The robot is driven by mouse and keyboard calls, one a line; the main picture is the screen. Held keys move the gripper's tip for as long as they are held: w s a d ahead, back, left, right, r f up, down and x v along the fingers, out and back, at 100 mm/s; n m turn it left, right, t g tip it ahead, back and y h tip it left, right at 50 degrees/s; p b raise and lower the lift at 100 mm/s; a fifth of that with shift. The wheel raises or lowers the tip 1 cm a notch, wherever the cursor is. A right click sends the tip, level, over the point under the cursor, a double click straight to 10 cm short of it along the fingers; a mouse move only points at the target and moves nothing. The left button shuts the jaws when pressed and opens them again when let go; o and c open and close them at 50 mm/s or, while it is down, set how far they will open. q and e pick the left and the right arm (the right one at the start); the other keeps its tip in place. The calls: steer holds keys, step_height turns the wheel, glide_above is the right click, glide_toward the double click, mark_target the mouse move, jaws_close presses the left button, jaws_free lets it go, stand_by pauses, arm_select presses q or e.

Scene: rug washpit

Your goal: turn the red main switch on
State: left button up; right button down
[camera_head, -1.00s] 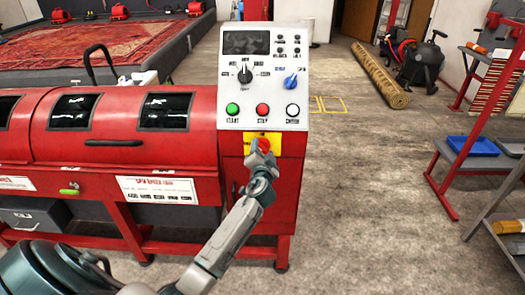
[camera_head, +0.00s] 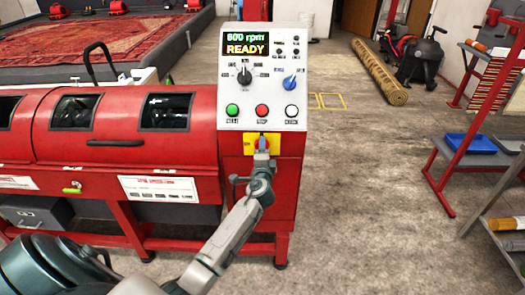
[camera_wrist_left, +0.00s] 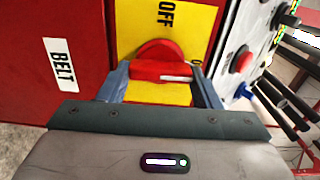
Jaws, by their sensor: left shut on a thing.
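The red main switch (camera_wrist_left: 160,66) is a rotary knob on a yellow plate (camera_wrist_left: 196,30) marked OFF, on the front of the red machine's control cabinet. In the left wrist view my left gripper (camera_wrist_left: 162,80) has its two fingers on either side of the knob's red handle bar, shut on it. In the head view my left gripper (camera_head: 262,148) reaches up to the yellow plate and covers part of the switch. The display (camera_head: 246,43) above is lit and reads "800 rpm READY". My right gripper is not in view.
Above the switch are a green button (camera_head: 232,110), a red button (camera_head: 262,111), a white button (camera_head: 292,111), a black dial (camera_head: 244,74) and a blue knob (camera_head: 290,83). A rolled rug (camera_head: 380,73) lies on the open floor at right.

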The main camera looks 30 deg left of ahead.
arm_select(q)
steer(key=shift+f+m, duration=0.1)
steer(key=shift+m, duration=0.2)
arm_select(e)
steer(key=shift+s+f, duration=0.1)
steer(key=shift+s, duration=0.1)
arm_select(q)
steer(key=o, duration=1)
steer(key=b+v, duration=0.1)
steer(key=v, duration=0.9)
steer(key=shift+s+d, duration=0.2)
steer(key=shift+s, duration=0.15)
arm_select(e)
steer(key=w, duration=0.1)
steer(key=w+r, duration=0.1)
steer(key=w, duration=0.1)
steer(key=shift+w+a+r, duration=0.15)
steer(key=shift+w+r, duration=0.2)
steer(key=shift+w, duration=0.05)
